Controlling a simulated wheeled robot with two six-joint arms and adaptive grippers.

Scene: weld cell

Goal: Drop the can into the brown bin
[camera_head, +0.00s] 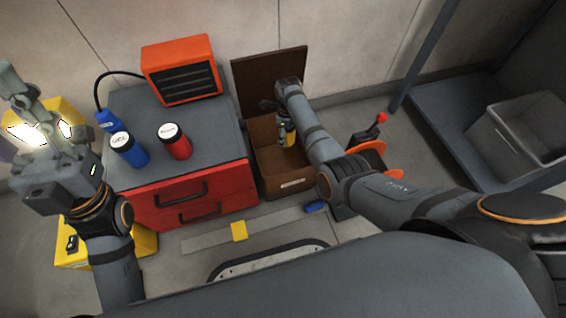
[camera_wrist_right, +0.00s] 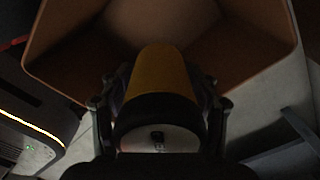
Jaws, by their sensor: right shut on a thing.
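The can (camera_head: 288,136) is yellow with a dark band and a pale end. It is held in my right gripper (camera_head: 284,124) over the brown bin (camera_head: 291,186). In the right wrist view the can (camera_wrist_right: 162,78) sits between the two fingers of the right gripper (camera_wrist_right: 160,105), with the brown bin (camera_wrist_right: 75,35) open beyond it. The bin stands on the floor with its brown lid (camera_head: 262,80) raised at the back. My right forearm hides part of the bin's right side. My left gripper (camera_head: 38,115) is at the far left, against a bright glare; its finger gap is unclear.
A red drawer cabinet (camera_head: 195,198) stands left of the bin, carrying a blue can (camera_head: 130,150), a red can (camera_head: 175,142) and an orange heater (camera_head: 180,68). A grey bin (camera_head: 520,130) sits at the right. A red-knobbed lever (camera_head: 370,130) stands right of the brown bin.

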